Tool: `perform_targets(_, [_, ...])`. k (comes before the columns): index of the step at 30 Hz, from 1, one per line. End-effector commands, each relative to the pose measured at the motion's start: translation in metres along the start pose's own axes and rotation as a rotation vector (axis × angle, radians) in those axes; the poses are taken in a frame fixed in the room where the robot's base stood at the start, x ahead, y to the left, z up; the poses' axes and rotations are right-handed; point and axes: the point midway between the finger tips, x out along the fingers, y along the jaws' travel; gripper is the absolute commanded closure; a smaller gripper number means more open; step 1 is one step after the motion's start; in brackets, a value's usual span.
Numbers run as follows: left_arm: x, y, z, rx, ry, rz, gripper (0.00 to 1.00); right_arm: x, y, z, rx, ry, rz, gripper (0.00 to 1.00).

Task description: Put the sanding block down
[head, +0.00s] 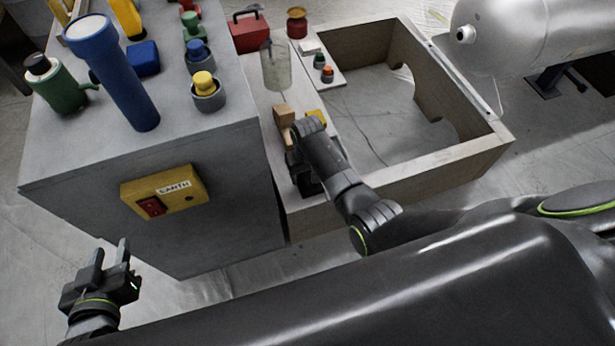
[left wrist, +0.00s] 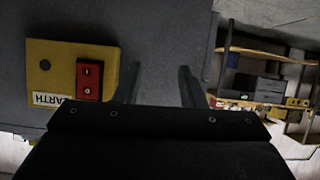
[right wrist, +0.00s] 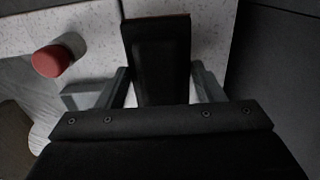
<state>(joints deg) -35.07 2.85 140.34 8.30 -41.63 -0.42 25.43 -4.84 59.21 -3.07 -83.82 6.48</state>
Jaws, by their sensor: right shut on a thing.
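My right gripper (head: 304,170) is over the light ledge beside the cabinet. In the right wrist view my right gripper (right wrist: 163,88) is shut on the sanding block (right wrist: 157,60), a dark block with a thin brown edge. It sits between the fingers in front of the speckled light surface (right wrist: 210,25); I cannot tell whether it touches it. In the head view the block is largely hidden by the gripper. My left gripper (head: 108,262) is empty and open in front of the cabinet, and its spread fingers also show in the left wrist view (left wrist: 160,85).
The grey cabinet (head: 80,215) carries a blue flashlight (head: 110,70) and several tools. A tan block (head: 284,116), a clear container (head: 276,68) and a red box (head: 249,32) stand near the ledge. An open-topped wooden frame (head: 455,162) lies right. A red cylinder (right wrist: 51,60) is nearby.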

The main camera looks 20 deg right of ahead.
Motion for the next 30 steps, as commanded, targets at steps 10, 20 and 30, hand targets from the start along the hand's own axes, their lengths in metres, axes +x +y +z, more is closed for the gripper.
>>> perform_targets(10, [0.000, -0.002, -0.038, 0.029, 0.191, -0.015, 0.64, 0.012, 0.000, -0.001, 0.000, 0.001, 0.000, 0.57])
perform_targets(20, [0.001, -0.001, -0.006, 0.005, 0.033, -0.003, 0.64, 0.015, 0.000, 0.000, 0.000, 0.001, 0.000, 0.57])
perform_targets(30, [0.001, -0.001, -0.009, 0.008, 0.049, -0.005, 0.64, 0.017, 0.000, 0.000, 0.000, 0.001, 0.000, 0.57])
